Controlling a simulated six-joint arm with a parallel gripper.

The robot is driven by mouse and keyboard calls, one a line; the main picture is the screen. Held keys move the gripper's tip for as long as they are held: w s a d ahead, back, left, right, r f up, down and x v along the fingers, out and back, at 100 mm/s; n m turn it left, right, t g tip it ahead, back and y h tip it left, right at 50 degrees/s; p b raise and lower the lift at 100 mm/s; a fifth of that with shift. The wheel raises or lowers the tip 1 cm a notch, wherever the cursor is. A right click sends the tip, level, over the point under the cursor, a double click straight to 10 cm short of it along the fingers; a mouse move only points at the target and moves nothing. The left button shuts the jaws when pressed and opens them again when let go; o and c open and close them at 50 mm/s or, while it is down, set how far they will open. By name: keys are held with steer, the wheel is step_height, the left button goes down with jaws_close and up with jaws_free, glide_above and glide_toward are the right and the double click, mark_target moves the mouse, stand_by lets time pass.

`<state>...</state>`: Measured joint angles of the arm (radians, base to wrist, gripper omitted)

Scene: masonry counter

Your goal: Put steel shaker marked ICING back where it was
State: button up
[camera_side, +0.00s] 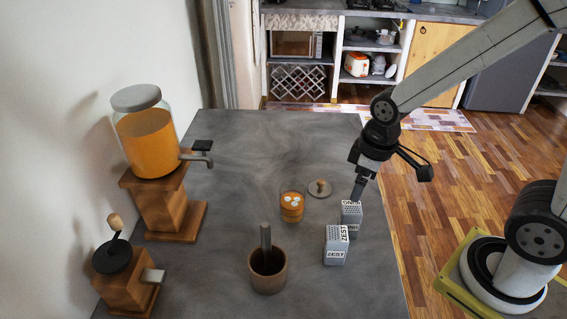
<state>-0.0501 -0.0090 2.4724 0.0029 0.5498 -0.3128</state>
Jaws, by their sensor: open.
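Two grey steel shakers with perforated faces stand upright on the right part of the counter (225,275). The nearer shaker (335,252) reads ZEST on its labels. The farther shaker (352,221) is partly hidden behind it and by my gripper; its label is too small and covered to read, so I cannot tell whether it says ICING. My gripper (359,194) points down at the top of the farther shaker, with its jaws open. I cannot tell whether the fingers touch it.
A round container with white pieces (291,207) and a round lid with a knob (320,188) lie left of the shakers. A mortar with a pestle (268,272) stands in front. A juice dispenser (149,143) and a grinder (126,277) stand at left. The counter's far part is clear.

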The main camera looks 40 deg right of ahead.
steer(key=m, duration=0.1)
steer(key=d+f+m, duration=0.1)
steer(key=f+m+t, duration=0.1)
steer(key=m, duration=0.1)
steer(key=shift+s+d, duration=0.2)
steer(key=shift+d, duration=0.05)
